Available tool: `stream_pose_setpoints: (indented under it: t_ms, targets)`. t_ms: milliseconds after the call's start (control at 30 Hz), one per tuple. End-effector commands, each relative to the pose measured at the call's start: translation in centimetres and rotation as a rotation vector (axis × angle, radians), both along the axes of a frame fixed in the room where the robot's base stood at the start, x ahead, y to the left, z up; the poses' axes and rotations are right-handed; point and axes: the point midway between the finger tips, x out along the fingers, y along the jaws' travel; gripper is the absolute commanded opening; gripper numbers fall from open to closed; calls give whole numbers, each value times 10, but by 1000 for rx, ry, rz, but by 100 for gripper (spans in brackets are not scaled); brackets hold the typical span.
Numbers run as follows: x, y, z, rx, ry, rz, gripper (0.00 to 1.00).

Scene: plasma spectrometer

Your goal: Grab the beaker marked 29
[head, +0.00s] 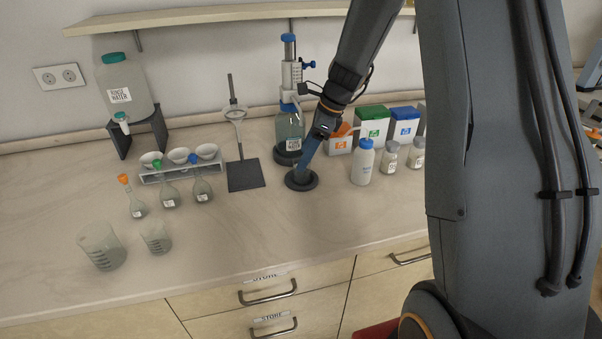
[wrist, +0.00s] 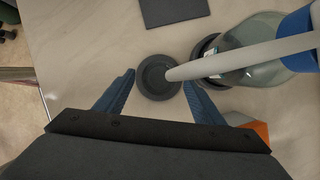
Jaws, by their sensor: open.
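Two clear glass beakers stand at the front left of the bench in the head view: a larger one (head: 102,248) and a smaller one (head: 156,238) to its right. Both have dark graduation marks, but I cannot read a 29 on either. My gripper (head: 305,172) is far to their right, pointing down over a dark round disc (head: 301,181). In the wrist view my gripper (wrist: 160,88) is open, with its blue fingers apart and the disc (wrist: 158,92) showing between them. No beaker shows in the wrist view.
A dispenser bottle (wrist: 245,65) stands close to my gripper, its pale spout (wrist: 225,63) reaching over the disc. Between gripper and beakers are a stand with a dark base (head: 245,178) and several small flasks (head: 169,199). Bare bench lies in front.

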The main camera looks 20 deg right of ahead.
Motion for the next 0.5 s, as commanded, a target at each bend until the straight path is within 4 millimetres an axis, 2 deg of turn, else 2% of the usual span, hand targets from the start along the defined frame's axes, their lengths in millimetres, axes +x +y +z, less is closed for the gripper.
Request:
stream_pose_setpoints:
  t_ms: [300, 500]
  targets:
    - [6, 10, -33, 0, 2, 1, 63]
    - [6, 11, -36, -1, 0, 0, 63]
